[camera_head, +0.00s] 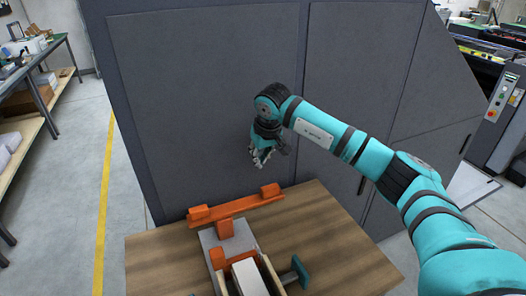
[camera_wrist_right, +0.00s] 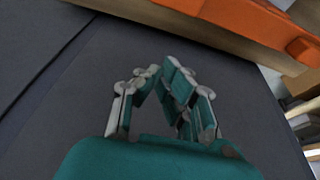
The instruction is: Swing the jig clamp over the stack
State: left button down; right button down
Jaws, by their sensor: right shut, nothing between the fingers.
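The jig (camera_head: 212,240) is a grey base with light wooden sides on the wooden table. A white stack (camera_head: 250,279) lies between its sides. A long orange bar (camera_head: 236,206) with raised end blocks, which looks like the clamp, lies across the jig's far end, apart from the stack. An orange piece (camera_head: 233,257) sits by the stack's far end. A teal handle (camera_head: 299,272) stands at the jig's right side. My right gripper (camera_head: 262,159) is shut and empty, above and beyond the bar. In the wrist view its fingers (camera_wrist_right: 165,70) meet, and an orange bar (camera_wrist_right: 262,30) shows at upper right.
A large dark grey cabinet (camera_head: 205,100) stands close behind the table and my right gripper. The wooden table (camera_head: 165,262) is bare left and right of the jig. A workbench (camera_head: 40,62) is at far left, a machine (camera_head: 500,105) at far right.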

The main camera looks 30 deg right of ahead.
jog(key=f+p, duration=0.1)
jog(key=s+f+p, duration=0.1)
jog(key=f, duration=0.1)
jog(key=s+f+p, duration=0.1)
jog(key=f, duration=0.1)
jog(key=shift+s+p, duration=0.1)
jog(key=shift+p, duration=0.2)
jog(key=shift+f, duration=0.1)
